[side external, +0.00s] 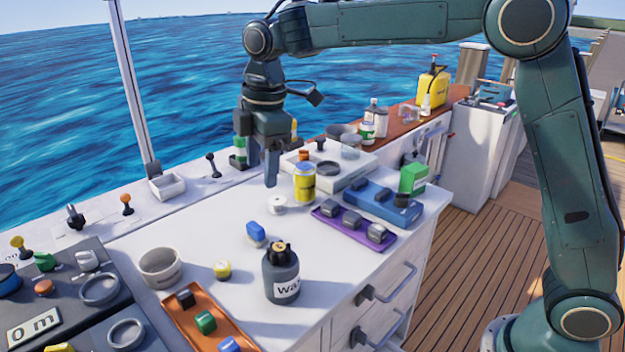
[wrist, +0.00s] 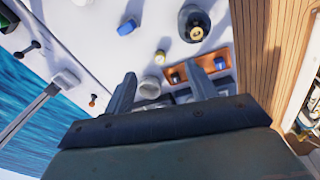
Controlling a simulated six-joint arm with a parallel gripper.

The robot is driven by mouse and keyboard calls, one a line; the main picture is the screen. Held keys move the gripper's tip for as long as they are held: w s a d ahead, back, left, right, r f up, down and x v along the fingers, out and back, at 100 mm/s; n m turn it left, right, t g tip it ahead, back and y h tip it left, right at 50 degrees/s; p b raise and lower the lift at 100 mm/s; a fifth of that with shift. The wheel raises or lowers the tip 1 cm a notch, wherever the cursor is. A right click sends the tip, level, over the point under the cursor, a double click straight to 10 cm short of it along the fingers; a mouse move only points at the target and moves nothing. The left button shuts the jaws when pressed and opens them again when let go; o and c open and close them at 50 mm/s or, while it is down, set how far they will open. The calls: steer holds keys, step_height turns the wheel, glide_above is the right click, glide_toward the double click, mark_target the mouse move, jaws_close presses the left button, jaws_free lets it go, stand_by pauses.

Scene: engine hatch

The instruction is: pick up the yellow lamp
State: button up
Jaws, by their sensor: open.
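My gripper (side external: 270,182) hangs above the white worktop, pointing down, left of a yellow can with a dark label (side external: 304,183). In the wrist view its two fingers (wrist: 162,73) are spread with nothing between them. A small round yellow-and-white piece (side external: 222,270) sits on the worktop between a grey cup and a dark bottle. It also shows in the wrist view (wrist: 160,57), beyond the fingertips. I cannot tell for certain which yellow thing is the lamp.
A dark bottle (side external: 281,273), blue block (side external: 256,233), grey cup (side external: 160,267) and white spool (side external: 277,205) stand on the worktop (side external: 330,240). An orange tray (side external: 180,317) is at the front, a purple tray (side external: 334,235) at right. A dark panel (side external: 75,275) fills the left.

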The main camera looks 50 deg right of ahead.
steer(key=w+a+f+n+g, duration=0.1)
steer(key=w+a+f+n, duration=0.4)
steer(key=a+f, duration=0.3)
steer(key=shift+w+f, duration=0.7)
steer(key=shift+f, duration=0.1)
glide_above(222, 264)
steer(key=shift+f, duration=4.3)
steer(key=shift+f, duration=0.15)
steer(key=shift+f, duration=2.45)
steer(key=shift+c, duration=0.5)
steer(key=c, duration=1)
